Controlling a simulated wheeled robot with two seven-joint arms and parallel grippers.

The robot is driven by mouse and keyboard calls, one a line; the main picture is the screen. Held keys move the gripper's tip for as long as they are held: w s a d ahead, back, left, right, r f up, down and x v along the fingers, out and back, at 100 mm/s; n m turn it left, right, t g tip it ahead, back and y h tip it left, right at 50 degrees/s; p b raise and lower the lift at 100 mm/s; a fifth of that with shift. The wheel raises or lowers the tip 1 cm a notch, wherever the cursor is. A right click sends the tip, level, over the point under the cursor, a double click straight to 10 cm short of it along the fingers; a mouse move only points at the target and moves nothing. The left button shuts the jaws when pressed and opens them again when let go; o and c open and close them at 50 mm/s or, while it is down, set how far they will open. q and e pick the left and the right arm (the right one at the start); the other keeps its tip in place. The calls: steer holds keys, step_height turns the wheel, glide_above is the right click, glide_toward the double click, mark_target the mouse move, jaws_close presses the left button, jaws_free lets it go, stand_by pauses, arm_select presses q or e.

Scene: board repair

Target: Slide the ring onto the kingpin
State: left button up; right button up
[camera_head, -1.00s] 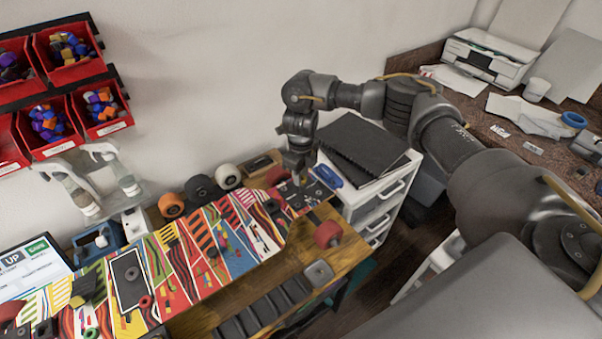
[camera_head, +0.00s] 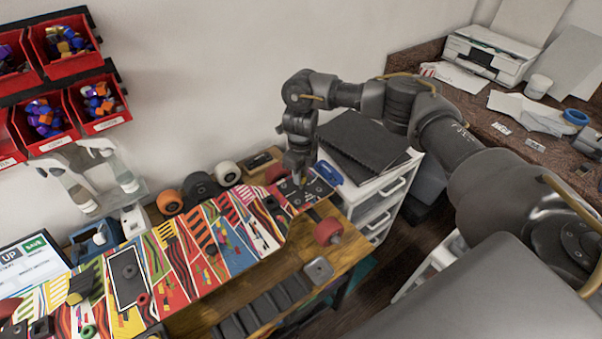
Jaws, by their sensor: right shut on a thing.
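My right gripper (camera_head: 297,176) points down over the right end of the patterned skateboard deck (camera_head: 235,252). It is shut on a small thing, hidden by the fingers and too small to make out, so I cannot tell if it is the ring. A dark truck plate (camera_head: 318,188) lies at that deck end beneath the gripper. The kingpin is not clearly visible there. A small red ring (camera_head: 143,300) and a green ring (camera_head: 88,331) lie on the left part of the deck. My left gripper is not in view.
A red wheel (camera_head: 328,231) sits at the deck's front right edge. Orange (camera_head: 170,202), dark (camera_head: 201,187) and cream (camera_head: 227,173) wheels stand behind the deck. A white drawer unit (camera_head: 385,207) is close on the right. Red parts bins (camera_head: 98,124) hang at the upper left.

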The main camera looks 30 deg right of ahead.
steer(key=shift+f, duration=0.1)
stand_by(0.4)
steer(key=shift+f+b, duration=0.85)
steer(key=shift+f, duration=0.05)
steer(key=shift+f, duration=0.15)
stand_by(0.6)
steer(key=shift+f+b, duration=0.4)
steer(key=shift+b, duration=0.15)
steer(key=shift+f, duration=0.15)
stand_by(0.9)
steer(key=o, duration=0.9)
steer(key=shift+c, duration=0.9)
